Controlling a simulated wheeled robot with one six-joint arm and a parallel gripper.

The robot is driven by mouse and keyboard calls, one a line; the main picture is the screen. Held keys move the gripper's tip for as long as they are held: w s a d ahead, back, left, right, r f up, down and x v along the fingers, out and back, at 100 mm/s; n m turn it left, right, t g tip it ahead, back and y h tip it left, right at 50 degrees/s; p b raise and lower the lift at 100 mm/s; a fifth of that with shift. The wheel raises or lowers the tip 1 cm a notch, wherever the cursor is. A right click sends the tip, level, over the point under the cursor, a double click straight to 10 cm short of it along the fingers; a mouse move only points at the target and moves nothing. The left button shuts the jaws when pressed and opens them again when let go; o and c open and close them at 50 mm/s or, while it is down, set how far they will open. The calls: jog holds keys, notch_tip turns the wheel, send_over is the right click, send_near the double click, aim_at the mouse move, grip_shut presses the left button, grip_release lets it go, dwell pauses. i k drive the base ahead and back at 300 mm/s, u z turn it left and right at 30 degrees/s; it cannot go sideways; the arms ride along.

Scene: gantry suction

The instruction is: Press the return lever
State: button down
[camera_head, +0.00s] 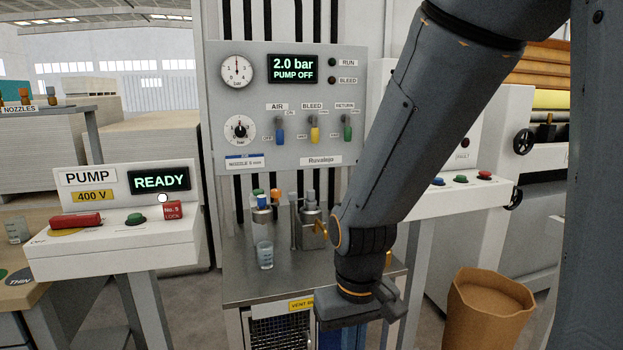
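The return lever (348,131) is the green-handled one, rightmost of three on the grey control panel (225,107), under a RETURN label. Its green handle appears to point down. The yellow BLEED lever (315,133) and the blue AIR lever (280,131) are to its left. The panel display (293,69) reads 2.0 bar, PUMP OFF. My gripper (350,307) is low in front of the steel bench, well below the return lever and apart from it. Its fingers are not clear enough to tell open from shut.
My arm crosses just right of the panel. The bench (240,287) below the panel bears a clear cup (265,256) and metal fittings. A pump console (110,235) reading READY stands left. A brown bin (490,310) stands right. The space before the levers is clear.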

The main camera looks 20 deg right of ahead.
aim_at(348, 130)
jog(key=k, duration=0.65)
jog(key=z, duration=0.7)
jog(key=i, duration=1.85)
jog(key=u, duration=0.7)
